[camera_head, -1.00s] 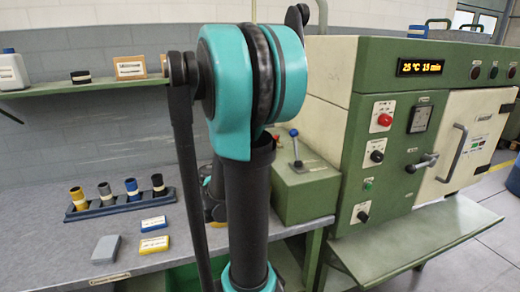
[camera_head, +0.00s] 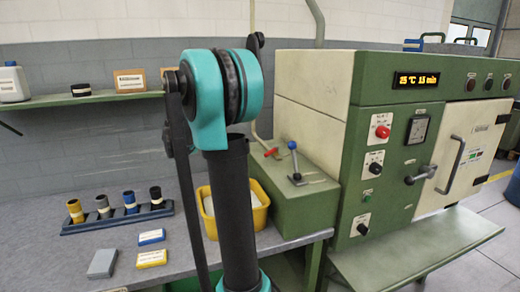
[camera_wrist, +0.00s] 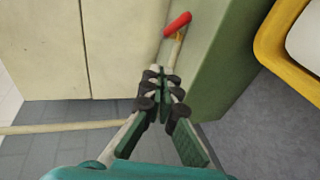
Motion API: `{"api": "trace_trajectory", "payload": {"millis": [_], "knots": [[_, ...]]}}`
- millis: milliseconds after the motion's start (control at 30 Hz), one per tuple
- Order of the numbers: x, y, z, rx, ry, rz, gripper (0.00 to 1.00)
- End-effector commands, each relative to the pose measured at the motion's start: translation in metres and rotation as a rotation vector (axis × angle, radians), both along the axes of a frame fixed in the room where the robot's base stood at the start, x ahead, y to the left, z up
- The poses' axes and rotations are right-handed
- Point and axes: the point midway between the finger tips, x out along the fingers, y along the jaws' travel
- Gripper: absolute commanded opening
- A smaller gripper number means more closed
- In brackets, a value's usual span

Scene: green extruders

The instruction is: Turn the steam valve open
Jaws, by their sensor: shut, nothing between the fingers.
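A red handle (camera_head: 271,152), likely the steam valve's, shows just right of my arm in the head view, by the green box. In the wrist view the red handle (camera_wrist: 178,24) sits at top centre on a small brass-coloured fitting, with a pale pipe (camera_wrist: 173,63) below it in the picture. My gripper (camera_wrist: 160,75) is shut and empty. Its fingertips appear just below the fitting in the picture, and overlap the pipe's lower end. I cannot tell whether they touch it. In the head view my gripper is hidden behind my arm.
A blue-knobbed lever (camera_head: 294,160) stands on the green box (camera_head: 295,205). A yellow bin (camera_head: 260,215) is beside the box, and its rim (camera_wrist: 266,50) shows in the wrist view. The green machine (camera_head: 345,225) blocks the right. Cups in a rack (camera_head: 85,226) stand left.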

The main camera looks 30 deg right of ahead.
Motion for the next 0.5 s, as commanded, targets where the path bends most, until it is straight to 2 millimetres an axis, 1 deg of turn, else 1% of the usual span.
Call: {"api": "trace_trajectory", "payload": {"millis": [33,100,200,300,400,500], "knots": [[0.006,0.007,0.007,0.014,-0.08,-0.063,0.0],[0.011,0.016,0.014,0.025,-0.185,-0.149,0.0],[0.014,0.026,0.022,0.031,-0.295,-0.247,0.0],[0.016,0.033,0.028,0.029,-0.36,-0.305,0.0],[0.015,0.034,0.029,0.027,-0.389,-0.332,0.0],[0.013,0.027,0.026,0.027,-0.394,-0.337,0.0]]}}
